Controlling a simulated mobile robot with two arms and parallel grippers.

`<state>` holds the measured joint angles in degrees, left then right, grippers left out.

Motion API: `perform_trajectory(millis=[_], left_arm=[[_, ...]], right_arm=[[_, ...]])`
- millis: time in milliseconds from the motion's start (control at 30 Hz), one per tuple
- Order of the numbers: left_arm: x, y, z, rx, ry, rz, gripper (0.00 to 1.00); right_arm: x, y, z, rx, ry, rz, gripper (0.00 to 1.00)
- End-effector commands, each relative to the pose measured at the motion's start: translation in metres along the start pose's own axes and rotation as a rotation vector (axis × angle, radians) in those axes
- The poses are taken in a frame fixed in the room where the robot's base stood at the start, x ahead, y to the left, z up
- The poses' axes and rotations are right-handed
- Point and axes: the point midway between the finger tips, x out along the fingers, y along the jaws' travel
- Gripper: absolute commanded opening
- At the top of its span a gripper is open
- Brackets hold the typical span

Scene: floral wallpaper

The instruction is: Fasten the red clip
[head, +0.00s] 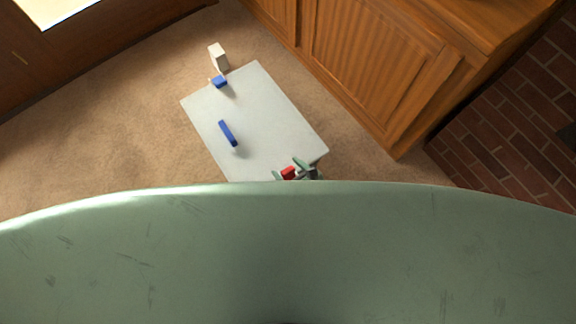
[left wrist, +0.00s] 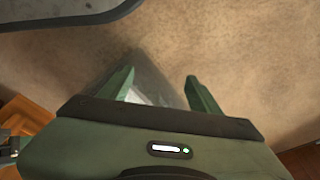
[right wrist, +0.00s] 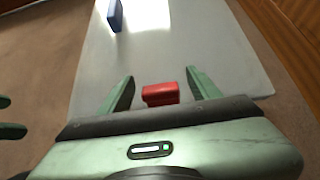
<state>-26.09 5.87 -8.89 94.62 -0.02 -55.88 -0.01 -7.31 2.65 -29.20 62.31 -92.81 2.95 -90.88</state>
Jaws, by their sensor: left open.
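The red clip (head: 289,173) is at the near right end of a pale flat board. In the right wrist view the red clip (right wrist: 160,95) has a low block and a raised red part beside the right-hand finger. My right gripper (right wrist: 160,74) is open, with its fingers on either side of the clip. The left-hand finger is clear of the red; I cannot tell whether the other touches it. My left gripper (left wrist: 160,76) is open and empty over carpet and a grey surface. It is not seen in the head view.
The pale board (head: 265,95) also carries a blue bar (head: 228,133) and a blue piece (head: 219,81) at its far end. A whitish block (head: 217,56) stands beyond that. A wooden cabinet (head: 370,70) is to the right. Carpet (head: 130,120) is free at left.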

Motion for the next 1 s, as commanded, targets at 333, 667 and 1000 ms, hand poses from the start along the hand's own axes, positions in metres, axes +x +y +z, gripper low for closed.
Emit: perform_trajectory(millis=[333,667,1000], left_arm=[[-0.002,0.000,-0.002,0.000,0.004,0.000,0.63],[0.030,0.003,0.030,0.005,-0.025,0.004,0.63],[0.011,0.001,0.006,0.001,0.000,0.002,0.63]], right_arm=[[-0.003,0.001,-0.002,-0.001,0.003,0.001,0.63],[-0.029,0.000,0.001,-0.001,0.002,0.001,0.63],[-0.070,0.000,-0.034,-0.001,0.004,0.000,0.63]])
